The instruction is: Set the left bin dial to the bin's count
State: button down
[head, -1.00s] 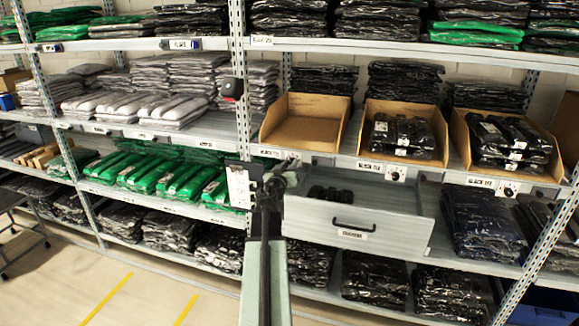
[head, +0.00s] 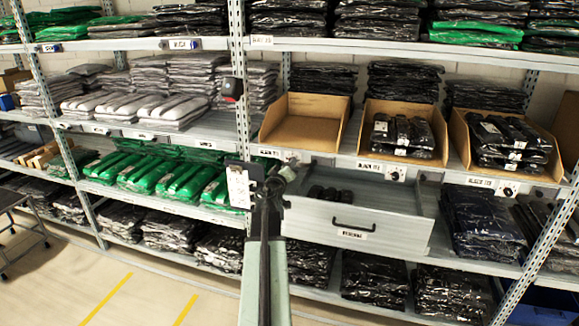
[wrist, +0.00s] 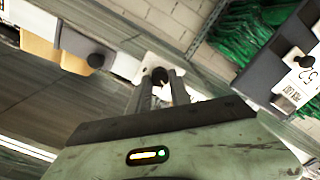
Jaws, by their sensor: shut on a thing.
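The left bin (head: 305,105) is a brown open box on the shelf, and it looks empty in the head view. Its dial (wrist: 159,75) is a dark round knob on a white plate at the shelf edge. In the wrist view my gripper (wrist: 160,84) has its two fingers on either side of this knob, shut on it. In the head view my gripper (head: 282,174) reaches the shelf edge below the left bin and mostly covers the dial. The dial's pointer and setting cannot be read.
The middle bin (head: 368,118) and right bin (head: 462,130) hold black packs. Their dials (head: 396,175) (head: 508,191) sit on the shelf edge. An open grey drawer (head: 395,235) with black items lies just below, right of my arm. A white card (head: 238,187) hangs at left.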

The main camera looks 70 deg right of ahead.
jog(key=shift+n, duration=1)
jog(key=c, duration=1.2)
grip_release()
jog(key=shift+a, duration=0.1)
jog(key=a, duration=0.7)
jog(key=shift+s+a, duration=0.2)
jog(key=shift+a, duration=0.15)
